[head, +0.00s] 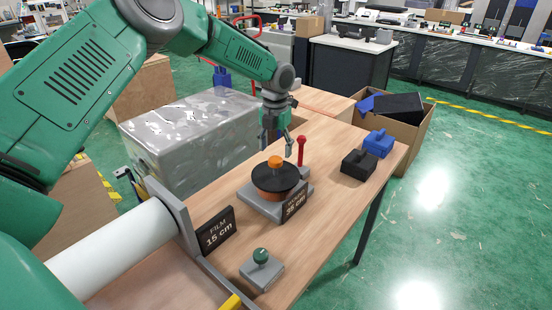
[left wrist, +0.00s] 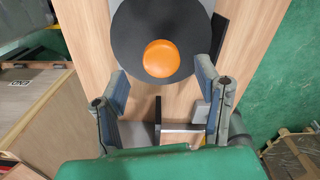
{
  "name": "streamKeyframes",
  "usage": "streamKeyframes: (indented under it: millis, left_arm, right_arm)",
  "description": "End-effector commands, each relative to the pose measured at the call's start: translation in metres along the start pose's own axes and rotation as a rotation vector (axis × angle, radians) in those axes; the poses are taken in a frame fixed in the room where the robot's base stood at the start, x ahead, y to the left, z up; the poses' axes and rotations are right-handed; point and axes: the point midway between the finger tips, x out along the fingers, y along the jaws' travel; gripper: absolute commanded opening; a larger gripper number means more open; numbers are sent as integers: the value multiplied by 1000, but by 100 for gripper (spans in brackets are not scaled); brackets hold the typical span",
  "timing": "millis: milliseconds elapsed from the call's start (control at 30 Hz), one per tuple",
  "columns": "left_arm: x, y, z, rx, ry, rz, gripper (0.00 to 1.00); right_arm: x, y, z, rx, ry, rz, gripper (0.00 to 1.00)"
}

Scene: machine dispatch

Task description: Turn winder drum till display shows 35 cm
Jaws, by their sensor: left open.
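The winder drum (head: 275,185) is an orange cylinder with a black disc top and an orange knob (head: 275,162). It stands on a grey base on the wooden table. The sign beside it (head: 294,201) reads 35 cm under a word I can barely read. Another dark sign (head: 215,231) reads FILM 15 cm, near a white roll (head: 120,250). My left gripper (head: 277,145) is open and empty, pointing down just above and behind the drum. In the left wrist view, the knob (left wrist: 161,58) lies just beyond the open fingers (left wrist: 163,88), apart from them. My right gripper is not in view.
A red-topped post (head: 301,150) stands beside the drum. A green knob (head: 261,256) on a grey block is at the near side. Black (head: 358,165) and blue (head: 379,143) blocks sit at the table's right. A cardboard box (head: 407,134) stands beyond, and a grey wrapped crate (head: 180,145) is left.

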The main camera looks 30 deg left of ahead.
Motion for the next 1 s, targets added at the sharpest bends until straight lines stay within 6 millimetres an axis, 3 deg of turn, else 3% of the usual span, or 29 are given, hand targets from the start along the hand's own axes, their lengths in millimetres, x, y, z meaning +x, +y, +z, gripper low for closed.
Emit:
streamKeyframes:
  millis: [200,433,833,1000]
  left_arm:
    - [-47,0,1,0,-1,-1,58]
    - [-73,0,1,0,2,0,58]
    - [-74,-1,1,-6,-1,-3,57]
    - [-45,-24,9,-163,-83,-76,57]
  right_arm:
    - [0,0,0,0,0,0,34]
    - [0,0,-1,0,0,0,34]
    - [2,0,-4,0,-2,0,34]
    - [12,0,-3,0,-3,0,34]
